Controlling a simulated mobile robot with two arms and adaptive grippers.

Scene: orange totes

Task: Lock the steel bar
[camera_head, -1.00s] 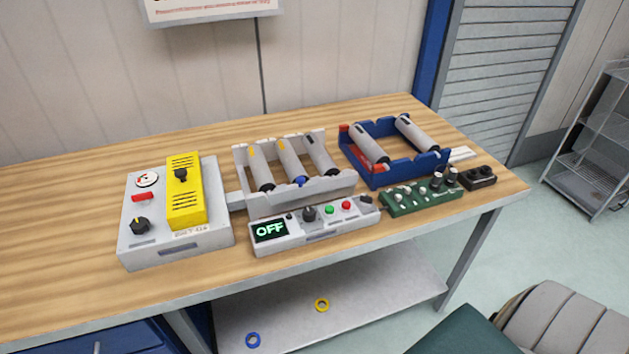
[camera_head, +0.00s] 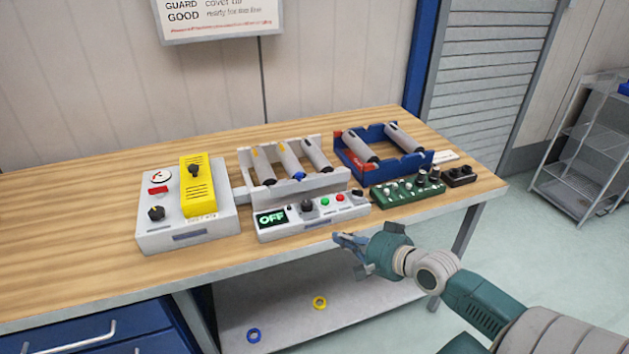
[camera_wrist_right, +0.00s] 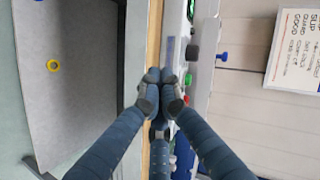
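Several grey cylindrical bars show in the head view. Some, such as this one (camera_head: 288,161), lie in a pale grey rack (camera_head: 300,188), and two, including this one (camera_head: 360,146), lie across a blue frame (camera_head: 385,176). I cannot tell which is the steel bar. My right gripper (camera_head: 344,241) is in front of the table's front edge, apart from the bars. Its fingertips (camera_wrist_right: 160,85) are close together in the wrist view, with nothing visible held. My left gripper is out of view.
A control panel (camera_head: 312,213) reading OFF stands in front of the rack, with a knob and green and red buttons. A green knob panel (camera_head: 407,191) and a black box (camera_head: 460,176) are to its right. The table's left (camera_head: 60,215) is clear. Rings lie on the lower shelf.

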